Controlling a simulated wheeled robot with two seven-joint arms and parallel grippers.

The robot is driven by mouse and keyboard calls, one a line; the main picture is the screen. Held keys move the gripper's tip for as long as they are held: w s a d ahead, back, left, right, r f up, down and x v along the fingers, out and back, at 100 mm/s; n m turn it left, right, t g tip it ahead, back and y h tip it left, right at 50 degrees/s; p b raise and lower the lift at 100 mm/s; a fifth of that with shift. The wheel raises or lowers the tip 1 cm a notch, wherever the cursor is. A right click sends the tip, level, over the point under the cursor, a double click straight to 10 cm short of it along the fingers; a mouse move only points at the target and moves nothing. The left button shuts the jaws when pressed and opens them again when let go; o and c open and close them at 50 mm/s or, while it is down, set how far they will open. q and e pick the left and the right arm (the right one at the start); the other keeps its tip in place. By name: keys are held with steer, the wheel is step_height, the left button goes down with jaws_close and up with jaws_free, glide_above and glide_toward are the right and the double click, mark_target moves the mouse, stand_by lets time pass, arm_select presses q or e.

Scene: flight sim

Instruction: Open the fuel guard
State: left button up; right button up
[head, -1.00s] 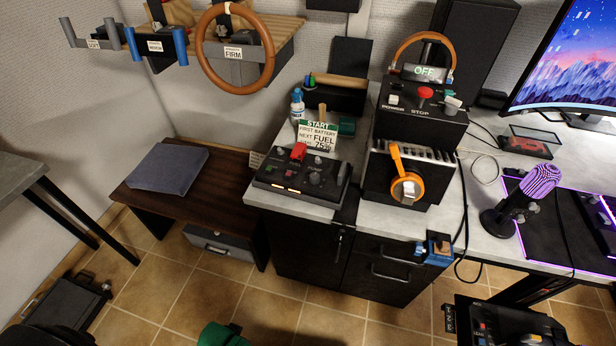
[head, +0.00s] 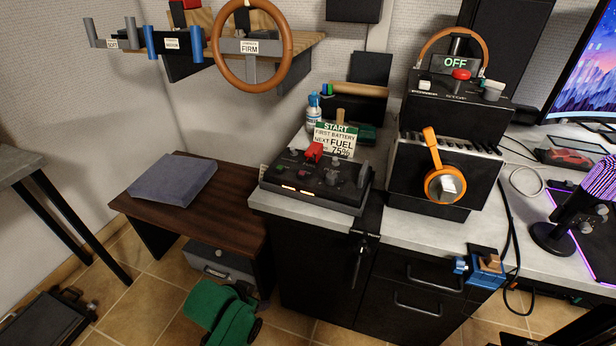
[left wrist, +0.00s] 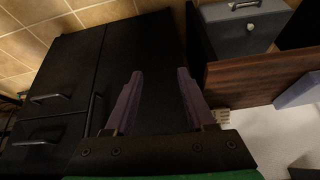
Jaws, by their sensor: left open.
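A small red guard (head: 314,152) sits on top of the black control panel (head: 330,193), on the grey counter. It looks lowered, but it is too small to be sure. A sign (head: 335,139) behind it reads START, FIRST BATTERY, NEXT FUEL 75%. My left gripper (left wrist: 157,72) shows in the left wrist view with its two purple-grey fingers apart and nothing between them. It faces the dark cabinet front, away from the panel. In the head view, a green part of what looks like my left arm shows low in front of the bench. My right gripper is not in view.
A black box with an orange lever (head: 435,165) stands right of the panel. A steering wheel (head: 252,45) hangs on a shelf at upper left. A low wooden bench (head: 150,215) with a blue-grey cushion (head: 172,180) is left of the cabinet. A blue clamp (head: 485,268) sticks out at the counter's front.

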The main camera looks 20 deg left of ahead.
arm_select(q)
steer(key=w+d+r+t+b, duration=0.1)
steer(key=w+r+t, duration=0.2)
steer(key=w+r, duration=0.25)
steer(key=t+h, duration=0.2)
steer(key=t, duration=0.7)
glide_toward(308, 156)
steer(key=w, duration=0.3)
steer(key=w+d, duration=0.1)
steer(key=w, duration=0.6)
steer(key=shift+d+b, duration=0.2)
steer(key=shift+b, duration=0.15)
jaws_close()
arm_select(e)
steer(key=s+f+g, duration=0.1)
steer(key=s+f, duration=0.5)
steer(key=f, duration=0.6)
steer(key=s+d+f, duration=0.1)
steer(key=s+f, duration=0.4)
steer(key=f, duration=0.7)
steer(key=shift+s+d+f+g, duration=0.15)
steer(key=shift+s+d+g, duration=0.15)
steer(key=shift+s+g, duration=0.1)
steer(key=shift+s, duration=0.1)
arm_select(q)
steer(key=shift+f, duration=0.1)
